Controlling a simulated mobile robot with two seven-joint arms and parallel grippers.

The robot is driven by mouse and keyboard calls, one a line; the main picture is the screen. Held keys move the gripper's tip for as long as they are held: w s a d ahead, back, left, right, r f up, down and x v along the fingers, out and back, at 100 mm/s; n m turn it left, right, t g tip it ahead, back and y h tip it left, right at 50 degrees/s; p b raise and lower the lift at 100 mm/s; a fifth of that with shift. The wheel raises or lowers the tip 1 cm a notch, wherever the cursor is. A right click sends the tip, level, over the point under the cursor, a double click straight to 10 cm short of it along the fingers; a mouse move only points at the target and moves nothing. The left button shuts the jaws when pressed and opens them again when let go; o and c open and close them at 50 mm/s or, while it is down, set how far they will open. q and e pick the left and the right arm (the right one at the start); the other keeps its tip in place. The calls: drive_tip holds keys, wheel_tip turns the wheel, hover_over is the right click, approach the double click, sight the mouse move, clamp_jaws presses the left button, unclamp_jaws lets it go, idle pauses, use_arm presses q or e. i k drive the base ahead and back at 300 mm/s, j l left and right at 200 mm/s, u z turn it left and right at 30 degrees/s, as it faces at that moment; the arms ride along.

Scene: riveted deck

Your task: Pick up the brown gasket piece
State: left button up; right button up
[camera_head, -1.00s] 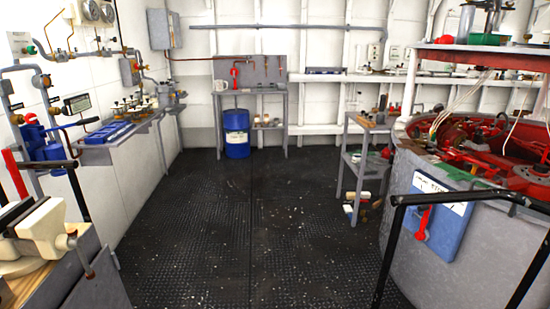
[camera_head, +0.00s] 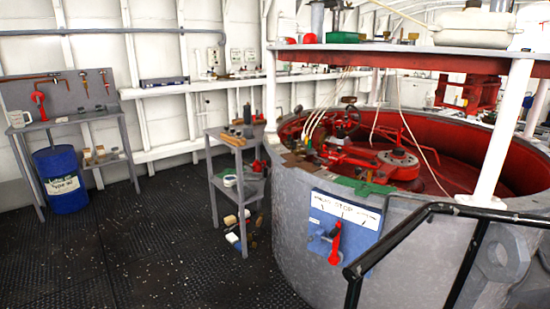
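A small flat brown piece (camera_head: 297,161) lies on the left rim of the large round grey tank (camera_head: 270,215). It may be the gasket piece, but it is too small to be sure. A green flat piece (camera_head: 364,187) lies on the rim to its right, above the blue panel with a red lever. Neither of my grippers is in view.
A grey shelf stand (camera_head: 228,165) with small items stands left of the tank. A workbench (camera_head: 60,122) and a blue drum (camera_head: 62,180) stand at the far left. Black handrails (camera_head: 400,240) cross the front right. The dark deck (camera_head: 150,250) on the left is clear.

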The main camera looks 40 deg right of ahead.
sight(291, 159)
drive_tip(key=i+z, duration=0.25)
drive_tip(key=i, duration=0.45)
drive_tip(key=i+j+z, duration=0.25)
drive_tip(key=i, duration=0.45)
drive_tip(key=i+l+z, duration=0.1)
drive_tip(key=z, duration=0.35)
drive_tip(key=i+z, duration=0.6)
drive_tip(key=z, duration=0.25)
drive_tip(key=i+j+z, duration=0.15)
drive_tip(key=z, duration=0.3)
